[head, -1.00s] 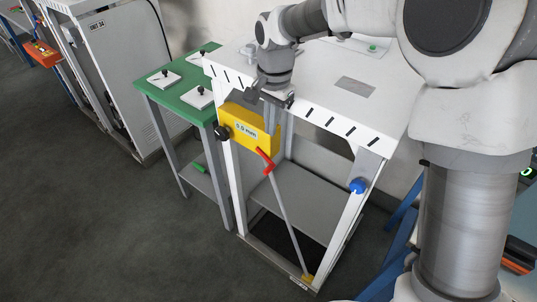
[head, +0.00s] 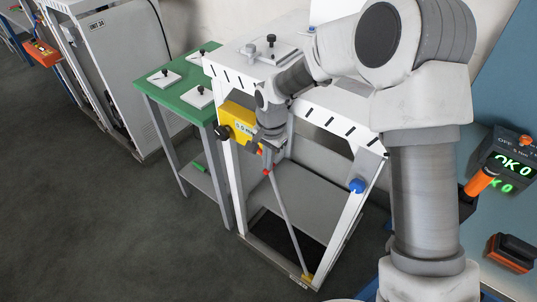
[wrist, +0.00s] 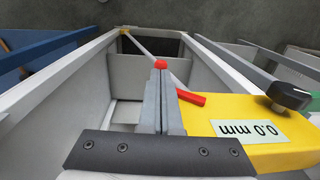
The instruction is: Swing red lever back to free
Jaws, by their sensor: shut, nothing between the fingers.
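My gripper (head: 267,165) points down, shut and empty, beside the handle at the yellow box's right end. The fingers hide part of the handle; I cannot tell whether they touch it. The yellow box's label (wrist: 248,130) reads 0.0 mm.
A black knob (head: 222,132) is on the box's left end. A blue knob (head: 356,186) is on the frame's right leg (head: 345,220). The white top plate (head: 345,108) lies close to my arm. A green table (head: 180,98) stands left. The floor in front is clear.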

